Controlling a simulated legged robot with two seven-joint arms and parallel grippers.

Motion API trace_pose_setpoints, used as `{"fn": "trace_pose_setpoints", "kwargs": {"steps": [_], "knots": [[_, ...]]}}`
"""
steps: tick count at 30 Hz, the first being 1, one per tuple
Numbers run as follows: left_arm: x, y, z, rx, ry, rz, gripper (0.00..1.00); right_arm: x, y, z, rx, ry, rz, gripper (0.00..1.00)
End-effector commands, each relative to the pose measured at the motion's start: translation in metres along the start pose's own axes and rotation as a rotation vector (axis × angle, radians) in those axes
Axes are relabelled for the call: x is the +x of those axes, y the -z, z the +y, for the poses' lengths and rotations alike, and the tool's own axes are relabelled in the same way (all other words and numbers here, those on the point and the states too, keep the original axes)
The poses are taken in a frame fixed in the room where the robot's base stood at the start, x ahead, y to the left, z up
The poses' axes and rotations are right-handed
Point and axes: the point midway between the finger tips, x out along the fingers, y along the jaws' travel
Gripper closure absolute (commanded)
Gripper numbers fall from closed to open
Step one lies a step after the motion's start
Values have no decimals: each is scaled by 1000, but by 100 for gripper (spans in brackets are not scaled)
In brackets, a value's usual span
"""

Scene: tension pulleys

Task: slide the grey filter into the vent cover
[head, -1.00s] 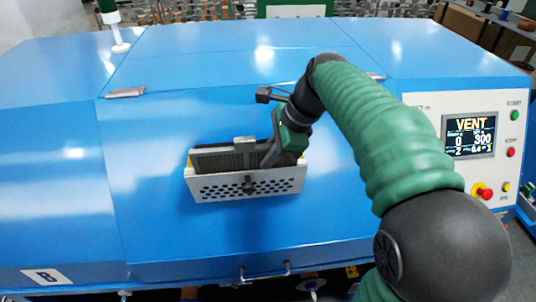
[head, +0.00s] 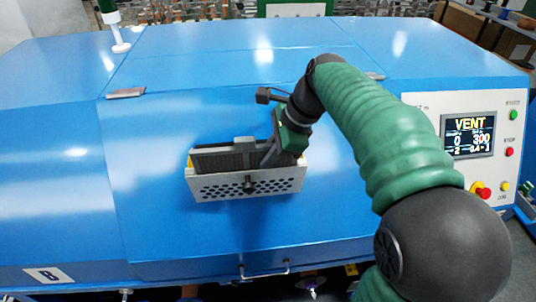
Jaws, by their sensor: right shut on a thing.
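The vent cover (head: 215,188) is a light grey box with a perforated front and a dark knob, on the sloping blue face of the machine. The grey filter (head: 225,160) is a dark grey ribbed block standing in the cover's open top, its upper part above the front wall. How deep it sits is hidden by that wall. My right gripper (head: 270,156) comes in from the right and is shut on the filter near its right end; the fingertips are partly hidden. My left gripper is not in view.
The blue machine hood (head: 170,240) surrounds the cover with clear room left and below. A control panel with a screen reading VENT (head: 468,136) and a red stop button (head: 482,193) is at right. A metal handle (head: 264,271) is at the lower edge.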

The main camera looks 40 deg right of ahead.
Motion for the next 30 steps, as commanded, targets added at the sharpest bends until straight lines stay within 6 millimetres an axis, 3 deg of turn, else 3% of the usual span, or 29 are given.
{"fn": "trace_pose_setpoints", "kwargs": {"steps": [6,30], "knots": [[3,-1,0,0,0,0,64,6,2,0,0,-1,0,100],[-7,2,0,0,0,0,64,0,0,-1,0,0,0,100]]}}
